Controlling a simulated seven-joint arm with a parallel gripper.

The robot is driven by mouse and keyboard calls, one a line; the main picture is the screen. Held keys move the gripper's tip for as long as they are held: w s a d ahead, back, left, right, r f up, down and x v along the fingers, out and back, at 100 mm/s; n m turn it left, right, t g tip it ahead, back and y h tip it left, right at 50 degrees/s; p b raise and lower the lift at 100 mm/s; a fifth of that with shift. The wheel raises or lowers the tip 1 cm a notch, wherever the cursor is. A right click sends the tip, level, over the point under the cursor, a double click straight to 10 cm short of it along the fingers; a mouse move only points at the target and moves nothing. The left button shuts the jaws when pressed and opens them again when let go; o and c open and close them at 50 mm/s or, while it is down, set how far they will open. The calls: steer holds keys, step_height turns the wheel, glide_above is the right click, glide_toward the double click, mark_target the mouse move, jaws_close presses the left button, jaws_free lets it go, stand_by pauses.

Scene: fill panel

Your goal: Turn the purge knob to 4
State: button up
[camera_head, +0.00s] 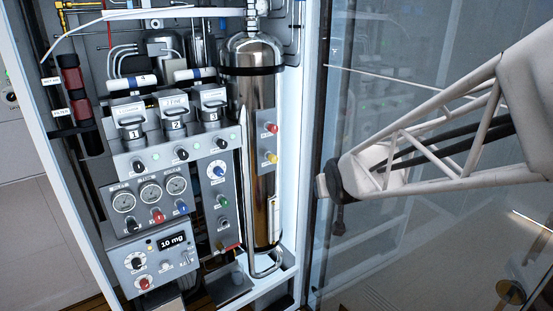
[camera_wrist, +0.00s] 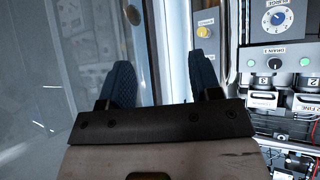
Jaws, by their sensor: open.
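The purge knob (camera_head: 217,170) is a blue knob on a round white dial, on the grey panel left of the tall metal cylinder. In the wrist view it is at the top right (camera_wrist: 278,18), with a label beside it. Its pointer and dial numbers are too small to read. My gripper (camera_wrist: 163,82) shows two dark blue fingers spread wide apart, with nothing between them. It is apart from the purge knob, which lies to the right of the fingers in the wrist view. In the head view my arm's end is right of the cabinet, before the glass.
A yellow knob (camera_wrist: 203,31) is near the right finger in the wrist view. The metal cylinder (camera_head: 252,90) and cabinet's white frame (camera_head: 301,150) stand between my arm and the panel. Drain knobs (camera_head: 182,153), a green knob (camera_head: 222,201) and gauges (camera_head: 150,193) surround the purge knob.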

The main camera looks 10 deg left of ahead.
steer(key=w+a+f+n+t+y, duration=0.1)
steer(key=w+a+f+y, duration=0.1)
steer(key=w+a, duration=0.4)
steer(key=w+a+f+n+t+y, duration=0.15)
steer(key=w+a, duration=0.25)
steer(key=a, duration=0.4)
steer(key=n+y, duration=0.3)
steer(key=y, duration=0.3)
glide_toward(220, 172)
steer(key=x, duration=0.2)
steer(key=shift+s+a+f+t, duration=0.1)
steer(key=shift+f+t, duration=0.25)
steer(key=shift+t, duration=0.1)
steer(key=shift+a, duration=0.1)
steer(key=shift+x, duration=3.8)
steer(key=c, duration=0.9)
